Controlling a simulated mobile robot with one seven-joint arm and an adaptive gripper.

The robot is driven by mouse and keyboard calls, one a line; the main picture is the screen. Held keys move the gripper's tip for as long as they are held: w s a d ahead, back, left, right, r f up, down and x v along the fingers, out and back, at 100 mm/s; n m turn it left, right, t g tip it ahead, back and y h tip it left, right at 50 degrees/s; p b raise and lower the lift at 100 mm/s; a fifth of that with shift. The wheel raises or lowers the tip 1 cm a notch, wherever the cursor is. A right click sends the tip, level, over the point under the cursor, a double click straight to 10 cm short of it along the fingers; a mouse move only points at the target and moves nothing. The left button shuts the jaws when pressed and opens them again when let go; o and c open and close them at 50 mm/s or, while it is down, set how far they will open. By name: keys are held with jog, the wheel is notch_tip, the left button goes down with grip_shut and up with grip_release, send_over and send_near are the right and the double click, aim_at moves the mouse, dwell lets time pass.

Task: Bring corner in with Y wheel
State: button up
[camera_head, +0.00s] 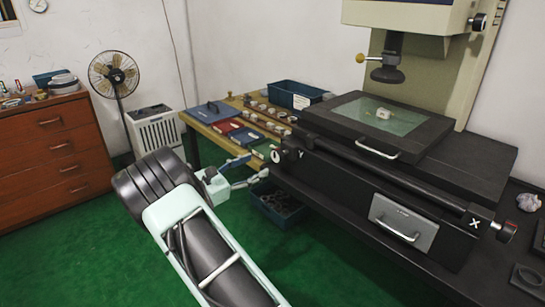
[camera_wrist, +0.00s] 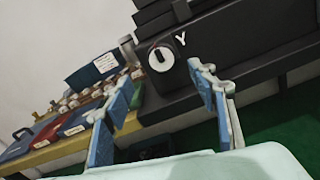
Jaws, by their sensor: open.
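A small pale workpiece (camera_head: 383,113) lies on the stage glass (camera_head: 400,123), under the dark lens head (camera_head: 387,73). Which corner of it is meant cannot be told.
The X wheel (camera_head: 506,231) is at the stage's right end. A wooden bench (camera_head: 205,121) with boxes and rings stands behind my gripper. A dark bin (camera_head: 281,205) of rings is below. A fan (camera_head: 114,75) and drawers (camera_head: 52,147) stand left; green floor is free in front.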

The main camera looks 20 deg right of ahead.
aim_at(274, 157)
jog(key=b+x, duration=0.1)
jog(key=x, duration=0.9)
jog(key=shift+s, duration=0.1)
jog(key=c, duration=1.2)
jog(key=shift+o, duration=0.2)
jog(key=shift+f+m+b, duration=0.25)
jog(key=shift+m+b, duration=0.85)
jog(key=shift+b, duration=0.05)
jog(key=shift+r+m+b, duration=0.15)
jog(key=shift+m+b, duration=0.5)
jog(key=shift+m, duration=0.65)
jog(key=o, duration=1.2)
jog(key=shift+c, duration=0.2)
